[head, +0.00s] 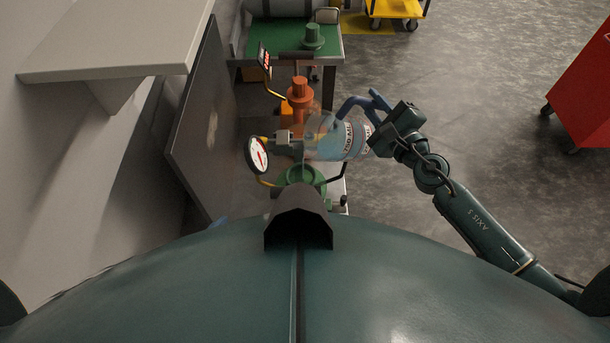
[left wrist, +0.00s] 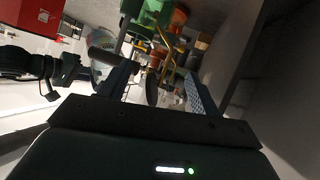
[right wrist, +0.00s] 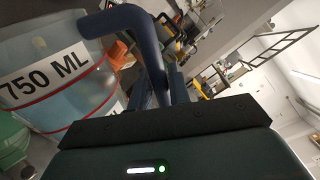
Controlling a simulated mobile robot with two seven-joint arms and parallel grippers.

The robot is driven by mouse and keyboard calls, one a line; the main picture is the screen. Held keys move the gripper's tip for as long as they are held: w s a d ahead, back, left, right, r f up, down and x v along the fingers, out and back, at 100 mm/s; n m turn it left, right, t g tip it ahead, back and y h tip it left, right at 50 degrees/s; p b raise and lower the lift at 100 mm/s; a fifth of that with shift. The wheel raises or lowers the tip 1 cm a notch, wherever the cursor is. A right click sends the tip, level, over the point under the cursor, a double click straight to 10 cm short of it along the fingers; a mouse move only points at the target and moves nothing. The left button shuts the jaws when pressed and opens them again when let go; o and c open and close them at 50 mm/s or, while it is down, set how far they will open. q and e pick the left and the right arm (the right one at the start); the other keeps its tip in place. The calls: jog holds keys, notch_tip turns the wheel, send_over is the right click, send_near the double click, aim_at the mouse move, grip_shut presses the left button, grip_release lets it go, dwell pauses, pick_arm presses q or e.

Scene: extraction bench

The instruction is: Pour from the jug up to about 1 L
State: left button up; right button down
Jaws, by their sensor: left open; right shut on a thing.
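The clear jug (head: 338,142) holds pale blue liquid and lies tipped on its side in the head view, its open end towards the left. My right gripper (head: 378,132) is shut on its blue handle (head: 364,103). In the right wrist view the jug (right wrist: 60,102) shows a "750 ML" label and red lines. A green vessel (head: 300,177) stands below the jug's open end; its inside and any level are hidden. My left gripper (left wrist: 160,92) is open and empty in the left wrist view, and the head view does not show it clearly.
A round gauge (head: 258,156) stands left of the jug. An orange vessel (head: 300,93) and another green one (head: 312,36) stand farther back. A grey panel (head: 205,120) borders the left side. A red cabinet (head: 585,95) is at right, with open floor between.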

jog(key=f+m+b, duration=0.1)
jog(key=f+b, duration=0.1)
jog(key=d+f+m+b, duration=0.1)
jog(key=f+b, duration=0.1)
jog(key=b, duration=0.1)
jog(key=w+f+m+b, duration=0.1)
jog(key=f+b, duration=0.1)
jog(key=shift+d+m, duration=0.4)
jog(key=shift+d+f+m+b, duration=0.2)
jog(key=shift+f+m+b, duration=0.25)
jog(key=shift+b, duration=0.2)
pick_arm(q)
notch_tip(320, 180, down, 9)
pick_arm(e)
jog(key=shift+r, duration=0.1)
pick_arm(q)
jog(key=shift+r, duration=0.1)
